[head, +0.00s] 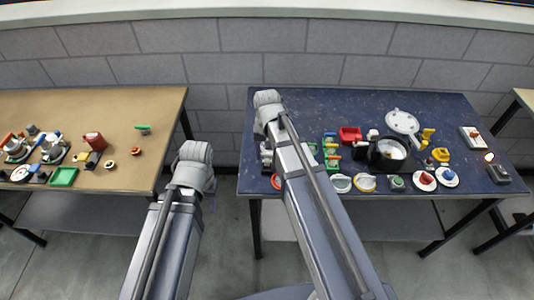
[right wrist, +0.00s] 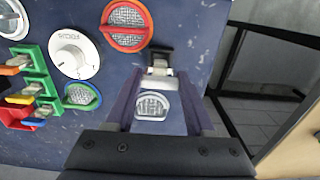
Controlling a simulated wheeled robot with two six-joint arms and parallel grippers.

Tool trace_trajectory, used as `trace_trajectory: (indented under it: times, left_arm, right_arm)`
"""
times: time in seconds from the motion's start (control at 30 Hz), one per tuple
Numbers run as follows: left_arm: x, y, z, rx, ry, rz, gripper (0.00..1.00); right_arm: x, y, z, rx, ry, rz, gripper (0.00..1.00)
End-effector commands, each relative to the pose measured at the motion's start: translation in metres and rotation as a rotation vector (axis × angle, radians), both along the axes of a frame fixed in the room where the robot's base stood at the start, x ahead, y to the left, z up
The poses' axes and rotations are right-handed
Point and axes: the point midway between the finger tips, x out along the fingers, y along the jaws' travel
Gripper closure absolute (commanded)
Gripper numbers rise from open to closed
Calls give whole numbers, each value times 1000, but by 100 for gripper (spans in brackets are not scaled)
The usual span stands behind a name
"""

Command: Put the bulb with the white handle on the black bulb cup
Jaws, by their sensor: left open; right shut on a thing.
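In the right wrist view my right gripper (right wrist: 160,76) is shut on the bulb with the white handle (right wrist: 153,105); its pale rim and textured face show between the dark fingers. A small black piece (right wrist: 160,55) lies just beyond the fingertips on the dark blue table. I cannot tell whether it is the black bulb cup or whether it touches the held bulb. In the head view my right arm hides the right gripper and the spot it works at. My left gripper is hidden behind its arm.
The dark blue table (head: 350,107) holds a black pot (head: 392,152), a red bin (head: 350,135) and several small parts. In the wrist view a red-rimmed disc (right wrist: 126,24), a white dial (right wrist: 73,54) and a green rack (right wrist: 36,84) lie left. A tan table (head: 125,112) stands left, across a floor gap.

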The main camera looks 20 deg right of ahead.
Motion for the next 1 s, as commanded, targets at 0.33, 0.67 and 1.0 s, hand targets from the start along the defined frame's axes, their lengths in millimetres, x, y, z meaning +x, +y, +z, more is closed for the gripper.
trace_trajectory:
  times: [0.33, 0.67, 1.0]
  left_arm:
    - [0, 0, -8, 0, 0, 0, 50]
    - [0, 0, -12, 0, 0, 0, 50]
    - [0, 0, -12, 0, 0, 0, 50]
  right_arm:
    - [0, 0, -8, 0, 0, 0, 100]
    - [0, 0, -12, 0, 0, 0, 100]
    - [0, 0, -12, 0, 0, 0, 100]
